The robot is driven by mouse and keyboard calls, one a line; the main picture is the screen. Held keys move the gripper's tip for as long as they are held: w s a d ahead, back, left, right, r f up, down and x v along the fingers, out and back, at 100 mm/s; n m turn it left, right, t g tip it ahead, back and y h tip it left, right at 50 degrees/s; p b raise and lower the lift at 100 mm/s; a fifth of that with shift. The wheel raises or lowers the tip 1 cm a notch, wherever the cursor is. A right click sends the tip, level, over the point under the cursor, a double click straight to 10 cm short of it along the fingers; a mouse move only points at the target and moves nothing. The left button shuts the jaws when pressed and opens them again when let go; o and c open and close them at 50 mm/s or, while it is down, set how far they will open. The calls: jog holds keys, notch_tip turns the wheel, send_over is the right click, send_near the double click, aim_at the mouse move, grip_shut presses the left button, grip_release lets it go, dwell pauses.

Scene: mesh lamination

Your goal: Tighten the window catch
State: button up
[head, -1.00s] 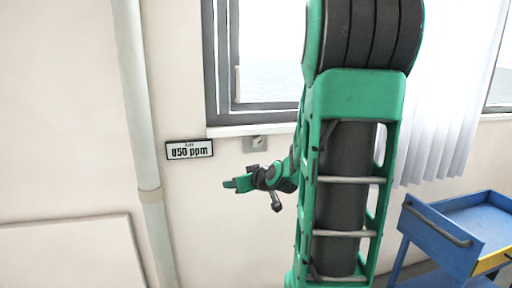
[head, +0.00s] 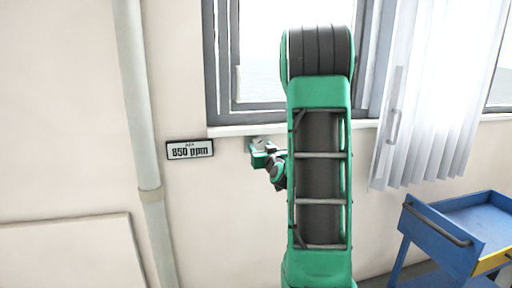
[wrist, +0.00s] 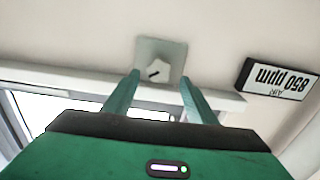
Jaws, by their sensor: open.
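A square grey metal plate (wrist: 172,48) with a small pale knob (wrist: 157,71) sits on the wall just under the window sill; it appears to be the window catch. A dark slot or mark shows on the knob. My gripper (wrist: 159,80) is open, its two green fingers pointing at the plate, one on each side of the knob in the wrist view. The knob shows between the fingertips, and I cannot tell whether they touch it. In the head view my gripper (head: 259,155) is at the plate and hides most of it.
The window sill (head: 232,131) runs just above the plate. A black-framed "850 ppm" sign (head: 190,149) hangs to the left, beside a vertical pipe (head: 137,110). A white curtain (head: 425,100) and a blue cart (head: 440,230) stand to the right.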

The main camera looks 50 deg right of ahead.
aim_at(258, 143)
jog(key=shift+x, duration=2.1)
jog(key=c, duration=1.1)
